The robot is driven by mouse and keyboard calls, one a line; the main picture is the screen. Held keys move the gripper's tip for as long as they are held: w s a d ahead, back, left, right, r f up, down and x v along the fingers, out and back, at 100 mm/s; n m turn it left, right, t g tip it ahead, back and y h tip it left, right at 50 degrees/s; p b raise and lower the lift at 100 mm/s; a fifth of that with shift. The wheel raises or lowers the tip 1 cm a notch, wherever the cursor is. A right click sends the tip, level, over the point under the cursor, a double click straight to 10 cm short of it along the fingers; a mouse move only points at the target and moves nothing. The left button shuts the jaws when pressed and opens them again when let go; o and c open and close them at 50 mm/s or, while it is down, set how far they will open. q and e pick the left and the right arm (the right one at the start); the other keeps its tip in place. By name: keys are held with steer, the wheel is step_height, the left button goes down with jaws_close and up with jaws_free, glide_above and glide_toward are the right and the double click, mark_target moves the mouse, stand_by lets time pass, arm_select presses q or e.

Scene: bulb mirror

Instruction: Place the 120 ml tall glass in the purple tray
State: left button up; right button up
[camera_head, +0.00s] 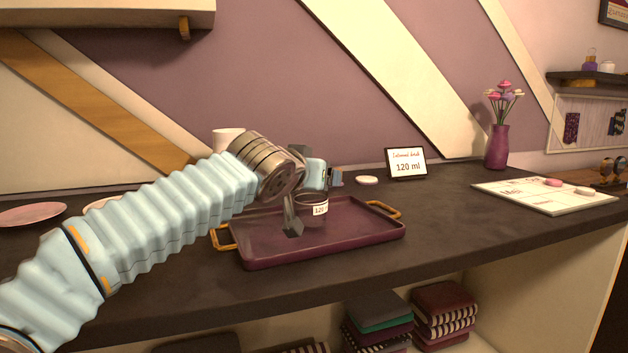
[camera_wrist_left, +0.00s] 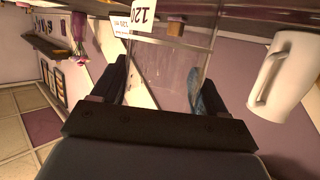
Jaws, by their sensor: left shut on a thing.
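The purple tray (camera_head: 262,254) with orange handles lies on the dark counter. My left gripper (camera_head: 311,196) is over the tray and shut on a clear glass (camera_head: 312,204) with a white label that starts with 120. Much of the glass is hard to make out in the head view, and I cannot tell whether its base touches the tray. In the left wrist view the clear glass (camera_wrist_left: 165,68) with its label sits between the fingers of the left gripper (camera_wrist_left: 160,85). My right gripper is not in view.
A sign (camera_head: 406,163) reading 120 ml stands behind the tray. A white mug (camera_head: 226,139) is behind my left arm. A pink plate (camera_head: 32,214) is at the left; a vase (camera_head: 497,148) and a white board (camera_head: 540,197) are at the right.

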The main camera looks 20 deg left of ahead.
arm_select(q)
steer(key=shift+f, duration=0.1)
steer(key=shift+f, duration=0.1)
steer(key=o, duration=1.5)
steer(key=shift+r, duration=0.25)
steer(key=b+v, duration=0.1)
steer(key=v, duration=1.1)
steer(key=shift+b, duration=0.3)
